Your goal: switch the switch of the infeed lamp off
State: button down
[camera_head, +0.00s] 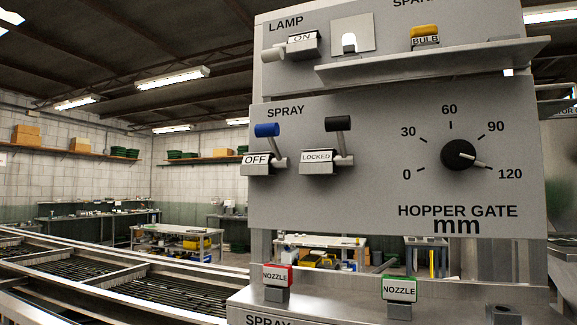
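The lamp switch (290,47) is at the upper left of the grey panel, under the word LAMP. Its small housing carries the label ON. Its pale lever (273,53) points to the lower left. To its right, a bright white lamp (349,42) shows in front of a light square plate. My gripper is not in view.
A shelf (440,62) juts out below the lamp, with a yellow BULB block above it. Below are a blue-handled SPRAY lever (267,131) reading OFF, a black-handled LOCKED lever (338,124) and the hopper gate knob (458,155). NOZZLE blocks stand on the lower ledge.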

aim_at(279, 50)
jog(key=j+z, duration=0.2)
jog(key=z, duration=0.15)
jog(key=j+z, duration=0.15)
jog(key=z, duration=0.15)
jog(key=k+j+z, duration=0.1)
jog(key=j, duration=0.25)
jog(key=j+z, duration=0.15)
jog(key=j, duration=0.2)
jog(key=k+j+z, duration=0.1)
jog(key=j, duration=0.25)
jog(key=k+j+z, duration=0.25)
jog(key=j, duration=0.4)
jog(key=k+j, duration=0.2)
jog(key=j, duration=0.2)
jog(key=k+j, duration=0.2)
jog(key=j, duration=0.15)
jog(key=k+j, duration=0.2)
jog(key=j, duration=0.2)
jog(key=k+j, duration=0.2)
jog(key=j, duration=0.15)
